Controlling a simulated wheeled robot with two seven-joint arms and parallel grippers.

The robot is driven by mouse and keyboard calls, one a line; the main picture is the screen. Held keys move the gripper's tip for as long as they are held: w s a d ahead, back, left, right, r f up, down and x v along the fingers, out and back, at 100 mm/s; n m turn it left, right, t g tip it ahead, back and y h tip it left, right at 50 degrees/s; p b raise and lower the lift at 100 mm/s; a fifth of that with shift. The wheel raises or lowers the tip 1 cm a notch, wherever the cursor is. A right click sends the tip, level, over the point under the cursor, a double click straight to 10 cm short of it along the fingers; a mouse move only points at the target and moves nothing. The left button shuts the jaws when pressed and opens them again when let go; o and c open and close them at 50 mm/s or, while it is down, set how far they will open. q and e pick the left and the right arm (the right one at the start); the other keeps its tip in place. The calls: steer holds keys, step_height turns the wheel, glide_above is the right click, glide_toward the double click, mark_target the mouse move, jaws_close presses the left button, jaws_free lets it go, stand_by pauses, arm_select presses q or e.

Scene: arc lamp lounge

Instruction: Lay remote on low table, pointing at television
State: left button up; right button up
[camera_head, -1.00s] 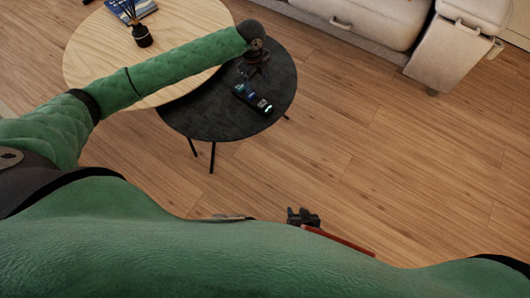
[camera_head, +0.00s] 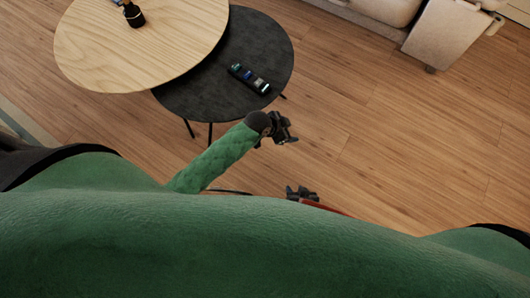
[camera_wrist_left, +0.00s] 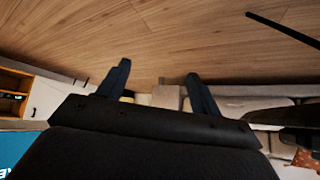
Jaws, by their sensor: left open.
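The dark remote (camera_head: 250,79) with coloured buttons lies on the round black low table (camera_head: 205,97). It lies at a slant, from upper left to lower right, near the table's right side. My left gripper (camera_head: 287,130) is off the table's lower right edge, apart from the remote. In the left wrist view its two fingers (camera_wrist_left: 160,82) are spread with nothing between them. My right gripper (camera_head: 303,191) is low in the head view, away from the table; its fingers are too small to judge. No television can be made out.
A round light wood table (camera_head: 140,50) overlaps the black table and bears a dark diffuser bottle (camera_head: 133,15). A pale sofa (camera_head: 450,32) stands at the upper right. Wooden floor (camera_head: 400,135) is clear on the right.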

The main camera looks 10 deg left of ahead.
arm_select(q)
steer(key=s+a+f+n+t+y, duration=0.1)
steer(key=s+f+n, duration=0.3)
steer(key=s, duration=0.5)
steer(key=s+a+f+n+t+y, duration=0.1)
steer(key=s+a+f+n, duration=0.2)
steer(key=s+f+n, duration=0.2)
steer(key=s+f, duration=0.3)
steer(key=s, duration=0.2)
steer(key=shift+a, duration=0.4)
steer(key=shift+f, duration=0.1)
steer(key=s+a+r+g+y+p, duration=0.1)
steer(key=a+r+p, duration=0.3)
steer(key=r, duration=1.7)
steer(key=s+a+r+g+y+p, duration=0.1)
steer(key=a+r+g+p, duration=0.2)
steer(key=r+p, duration=1.1)
step_height(320, 180, up, 8)
steer(key=shift+s+a+g, duration=0.3)
steer(key=shift+a, duration=0.2)
arm_select(e)
steer(key=s+d+r+g+h, duration=0.1)
steer(key=d+r, duration=0.3)
steer(key=r, duration=1.7)
steer(key=s+d+r+g+h, duration=0.1)
steer(key=d+r+g, duration=0.3)
steer(key=r, duration=1.8)
steer(key=shift+s, duration=0.3)
